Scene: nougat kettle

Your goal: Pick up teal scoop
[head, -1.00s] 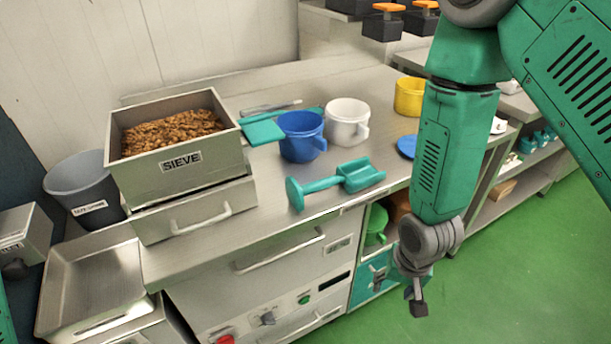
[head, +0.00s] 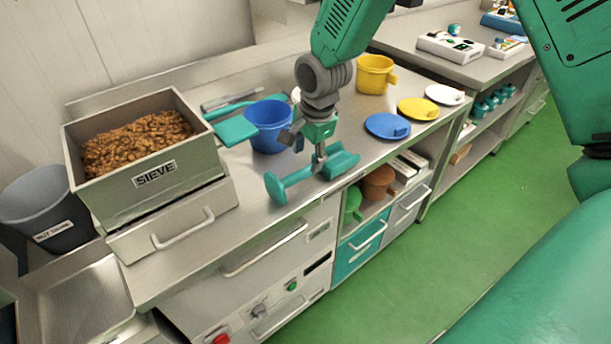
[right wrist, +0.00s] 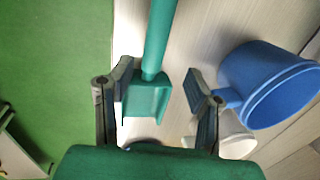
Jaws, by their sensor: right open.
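The teal scoop (head: 272,188) lies on the steel worktop near its front edge, its flat round end to the left and its trough to the right. My right gripper (head: 304,150) is over the scoop's middle and hides part of it. In the right wrist view, the right gripper (right wrist: 160,80) is open, with the scoop (right wrist: 148,98) showing between its fingers, closer to the left finger. I cannot tell whether a finger touches it. My left gripper is not in view.
A blue jug (head: 268,124) stands right behind the gripper; a white jug (right wrist: 236,136) is mostly hidden in the head view. The sieve box (head: 150,178) of brown pieces stands left. A teal scraper (head: 236,131), yellow jug (head: 375,75) and lids (head: 387,126) lie around.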

